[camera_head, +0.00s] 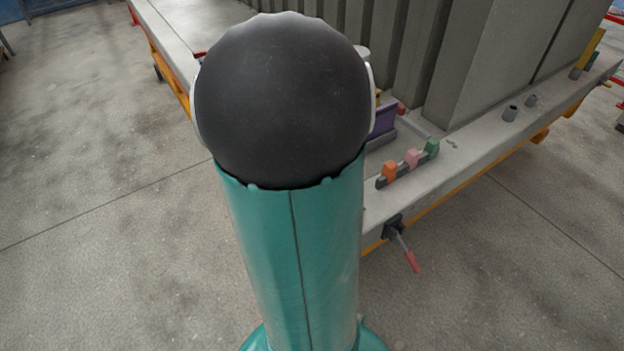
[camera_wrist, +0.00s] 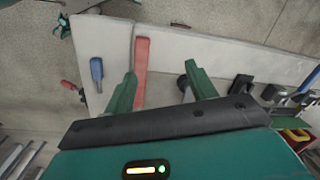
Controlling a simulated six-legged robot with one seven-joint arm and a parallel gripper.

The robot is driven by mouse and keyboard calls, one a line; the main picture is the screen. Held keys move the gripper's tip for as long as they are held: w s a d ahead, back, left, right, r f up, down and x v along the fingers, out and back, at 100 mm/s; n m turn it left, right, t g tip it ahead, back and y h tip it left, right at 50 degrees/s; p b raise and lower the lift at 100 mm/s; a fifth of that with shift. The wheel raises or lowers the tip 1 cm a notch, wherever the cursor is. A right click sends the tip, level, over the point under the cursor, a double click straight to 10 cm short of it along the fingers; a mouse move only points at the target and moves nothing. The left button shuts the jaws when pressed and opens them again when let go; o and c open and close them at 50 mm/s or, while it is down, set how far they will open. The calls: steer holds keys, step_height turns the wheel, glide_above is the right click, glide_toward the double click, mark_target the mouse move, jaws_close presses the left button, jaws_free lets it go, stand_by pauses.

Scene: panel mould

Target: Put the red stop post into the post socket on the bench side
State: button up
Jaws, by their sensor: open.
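In the wrist view, a long red bar, which looks like the red stop post (camera_wrist: 141,62), is on the pale bench top (camera_wrist: 110,40). My gripper (camera_wrist: 161,71) is open, with its two green fingers apart over the bench. The red post shows between the fingers, close beside the left one, whose edge hides part of it. I cannot tell whether they touch. A dark round piece (camera_wrist: 182,84) shows beside the right finger; I cannot tell whether it is the socket. In the head view my arm hides my gripper and the post.
A blue piece (camera_wrist: 96,70) lies left of the fingers. Orange (camera_head: 387,171), pink (camera_head: 413,158) and green (camera_head: 432,147) blocks sit in a row on the bench edge. A red-handled lever (camera_head: 412,261) sticks out below. Tall grey panel ribs (camera_head: 480,70) rise behind. Floor in front is clear.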

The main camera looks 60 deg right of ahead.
steer(key=s+d+f+m+g, duration=0.1)
steer(key=s+d+f+m, duration=0.25)
steer(key=s+d, duration=0.4)
steer(key=shift+m, duration=0.45)
steer(key=f, duration=0.4)
steer(key=w+f, duration=0.1)
steer(key=f, duration=0.2)
steer(key=shift+d, duration=0.25)
steer(key=shift+a+f, duration=0.15)
steer(key=shift+f, duration=2.6)
steer(key=shift+c, duration=0.3)
jaws_close()
